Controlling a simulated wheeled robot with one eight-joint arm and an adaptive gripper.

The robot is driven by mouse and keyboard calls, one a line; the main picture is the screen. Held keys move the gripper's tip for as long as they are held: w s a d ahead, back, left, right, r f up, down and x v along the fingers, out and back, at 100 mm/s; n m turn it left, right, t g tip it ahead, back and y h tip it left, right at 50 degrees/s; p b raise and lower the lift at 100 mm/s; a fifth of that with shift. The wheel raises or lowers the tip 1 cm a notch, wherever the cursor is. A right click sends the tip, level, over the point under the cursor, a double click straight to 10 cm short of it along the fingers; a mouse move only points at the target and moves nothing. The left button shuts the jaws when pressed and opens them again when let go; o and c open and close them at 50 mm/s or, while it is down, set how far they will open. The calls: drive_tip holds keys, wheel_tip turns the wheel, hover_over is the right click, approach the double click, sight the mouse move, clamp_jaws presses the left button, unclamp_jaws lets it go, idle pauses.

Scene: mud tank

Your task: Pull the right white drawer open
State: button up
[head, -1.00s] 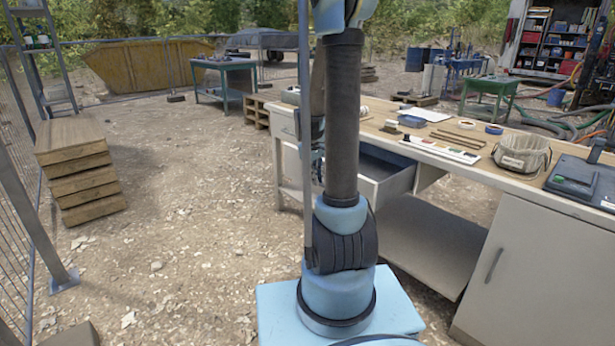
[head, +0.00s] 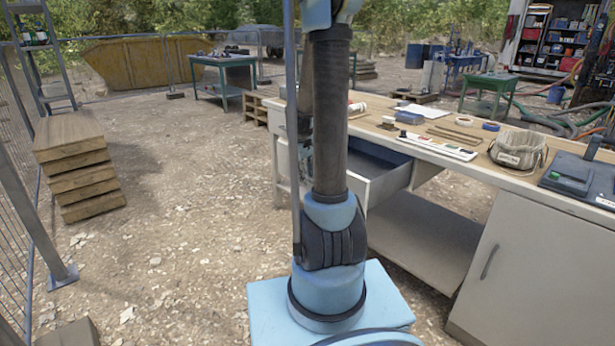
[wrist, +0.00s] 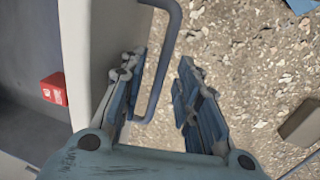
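A white drawer (head: 385,186) under the workbench top stands pulled out in the head view, its dark inside showing. Its front is mostly hidden behind my arm there. In the wrist view the drawer's white front panel (wrist: 88,50) and its grey bar handle (wrist: 168,62) show at close range. My gripper (wrist: 165,100) is open, with its fingers apart. The handle bar runs between the fingers, nearer the left one. The left finger is beside the front panel. I cannot tell whether either finger touches the bar. In the head view my gripper is largely hidden by the arm.
A red object (wrist: 54,88) shows beyond the drawer front in the wrist view. The workbench (head: 520,185) carries a bag, a power strip and a dark case. A cabinet door (head: 530,265) is at right. Stacked wooden steps (head: 75,165) stand left, with open gravel between.

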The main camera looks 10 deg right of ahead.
drive_tip(key=shift+r, duration=0.1)
wheel_tip(320, 180, up, 12)
drive_tip(key=s+a, duration=0.1)
drive_tip(key=a, duration=0.1)
drive_tip(key=shift+f, duration=0.25)
idle(0.4)
